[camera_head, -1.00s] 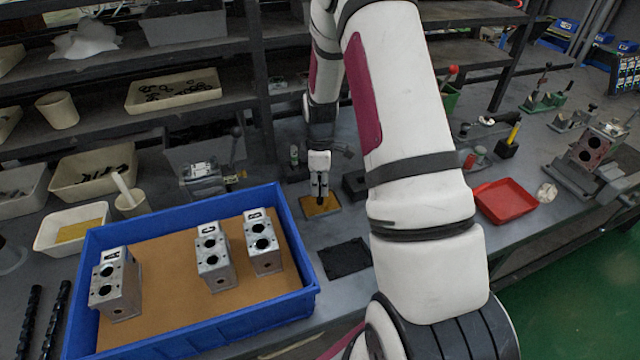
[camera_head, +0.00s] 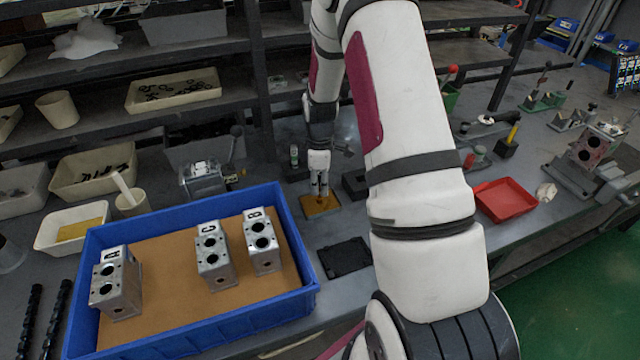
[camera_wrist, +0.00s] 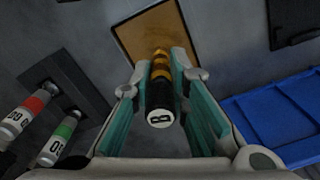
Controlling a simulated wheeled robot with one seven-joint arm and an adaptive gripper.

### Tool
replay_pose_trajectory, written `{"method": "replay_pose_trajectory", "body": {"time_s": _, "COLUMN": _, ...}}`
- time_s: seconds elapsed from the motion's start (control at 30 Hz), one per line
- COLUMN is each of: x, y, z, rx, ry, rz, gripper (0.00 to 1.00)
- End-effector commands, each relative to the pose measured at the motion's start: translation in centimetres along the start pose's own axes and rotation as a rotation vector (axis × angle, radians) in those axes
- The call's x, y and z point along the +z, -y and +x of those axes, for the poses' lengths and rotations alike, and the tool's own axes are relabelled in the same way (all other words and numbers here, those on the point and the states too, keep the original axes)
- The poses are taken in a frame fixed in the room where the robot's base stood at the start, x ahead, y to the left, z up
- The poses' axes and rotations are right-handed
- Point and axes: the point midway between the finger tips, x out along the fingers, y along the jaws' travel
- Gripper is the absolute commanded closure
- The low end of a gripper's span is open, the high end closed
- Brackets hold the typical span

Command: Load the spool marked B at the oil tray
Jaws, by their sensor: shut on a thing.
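The spool marked B (camera_wrist: 160,100) has a dark end with a white B label and amber-and-black bands. In the wrist view it stands between the teal finger pads of my gripper (camera_wrist: 163,85), which is shut on it. The spool's far end points at the shallow tan oil tray (camera_wrist: 128,38); I cannot tell whether it touches the oil. In the head view my gripper (camera_head: 320,190) is right over the oil tray (camera_head: 332,208), and the spool is mostly hidden.
A blue bin (camera_head: 180,343) stands front left with metal valve blocks marked A (camera_head: 117,285), C (camera_head: 214,255) and B (camera_head: 262,242). A black pad (camera_head: 345,257) lies beside it. Red-banded (camera_wrist: 22,115) and green-banded (camera_wrist: 55,140) bottles stand left in the wrist view. A red tray (camera_head: 505,200) is right.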

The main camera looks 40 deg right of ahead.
Motion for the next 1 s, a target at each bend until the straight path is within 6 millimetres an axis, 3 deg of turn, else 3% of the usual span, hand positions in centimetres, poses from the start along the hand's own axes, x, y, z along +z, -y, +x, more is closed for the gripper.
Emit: {"method": "replay_pose_trajectory", "body": {"time_s": 1.0, "x": 0.0, "y": 0.0, "z": -6.7, "rx": 0.0, "ry": 0.0, "rz": -0.001, "gripper": 1.0}}
